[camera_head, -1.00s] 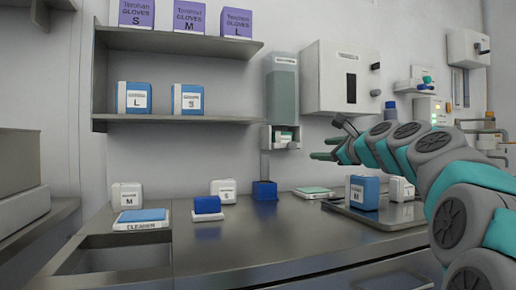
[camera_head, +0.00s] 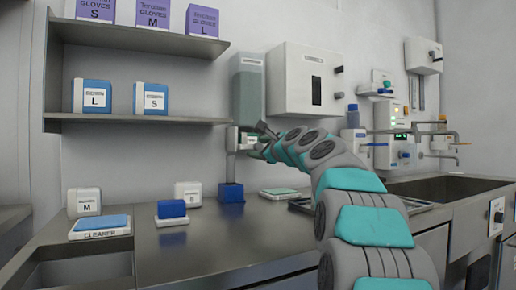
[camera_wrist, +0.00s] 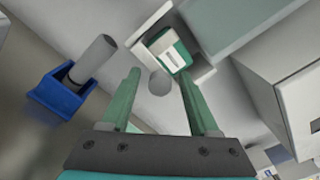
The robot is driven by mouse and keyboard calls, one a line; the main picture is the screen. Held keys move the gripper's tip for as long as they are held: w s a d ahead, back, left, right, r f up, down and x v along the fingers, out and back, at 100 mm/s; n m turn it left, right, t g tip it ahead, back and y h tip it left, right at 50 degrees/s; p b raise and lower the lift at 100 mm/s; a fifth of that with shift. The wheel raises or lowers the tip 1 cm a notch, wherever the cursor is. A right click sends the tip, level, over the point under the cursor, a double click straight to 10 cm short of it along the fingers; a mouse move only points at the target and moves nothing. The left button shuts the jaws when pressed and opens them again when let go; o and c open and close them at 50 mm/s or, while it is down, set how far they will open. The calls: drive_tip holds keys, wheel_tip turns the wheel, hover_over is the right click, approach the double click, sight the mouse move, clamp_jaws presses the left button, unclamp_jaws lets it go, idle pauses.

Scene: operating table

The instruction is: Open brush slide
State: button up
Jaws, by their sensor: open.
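The tall grey-green brush dispenser (camera_head: 248,88) hangs on the wall right of the shelves. At its foot is a white slide holding a green-and-white brush pack (camera_wrist: 170,50), seen in the wrist view. A round grey knob (camera_wrist: 160,84) shows just in front of the pack. My gripper (camera_wrist: 160,76) is open, its two green fingers pointing at the slide, with the knob showing between them. I cannot tell whether the fingers touch the knob. In the head view my arm's end partly hides the foot of the dispenser. The slide looks shut.
A blue bin (camera_head: 231,193) stands on the counter below the dispenser, with a grey tube (camera_wrist: 93,62) above it in the wrist view. A white wall box (camera_head: 306,85) is close on the right. Boxes stand on the counter left; a sink (camera_head: 450,189) is right.

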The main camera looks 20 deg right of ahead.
drive_tip(key=shift+w, duration=0.2)
drive_tip(key=shift+c, duration=0.3)
clamp_jaws()
idle(1.1)
